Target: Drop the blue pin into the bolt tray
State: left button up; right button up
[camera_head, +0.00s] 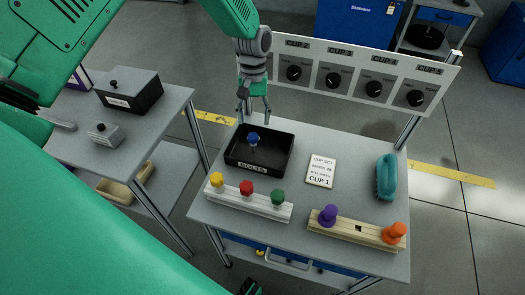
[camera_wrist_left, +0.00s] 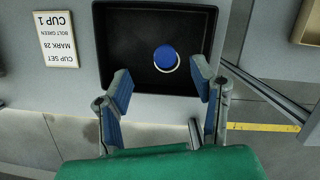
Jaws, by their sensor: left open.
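The black bolt tray (camera_head: 238,163), labelled BOLTS, stands on the grey bench, and it also shows in the left wrist view (camera_wrist_left: 110,50). The blue pin (camera_head: 253,137) is inside the tray's outline, upright, its round head up. In the left wrist view the blue pin (camera_wrist_left: 165,53) shows as a blue disc with a pale rim below it. I cannot tell whether it touches the tray floor. My left gripper (camera_head: 254,112) is above the tray's back edge, open, its fingers (camera_wrist_left: 163,82) apart with nothing between them.
A white rail (camera_head: 240,204) holds yellow, red and green pins. A wooden block (camera_head: 352,234) holds a purple and an orange pin. A card (camera_head: 321,171) and a teal brush (camera_head: 386,177) lie to the right. A dial panel (camera_head: 352,76) stands behind the bench.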

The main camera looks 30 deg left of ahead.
pick_arm(q)
jog(key=v, duration=0.8)
jog(key=shift+r, duration=0.4)
jog(key=shift+w, duration=0.1)
jog(key=shift+f, duration=0.1)
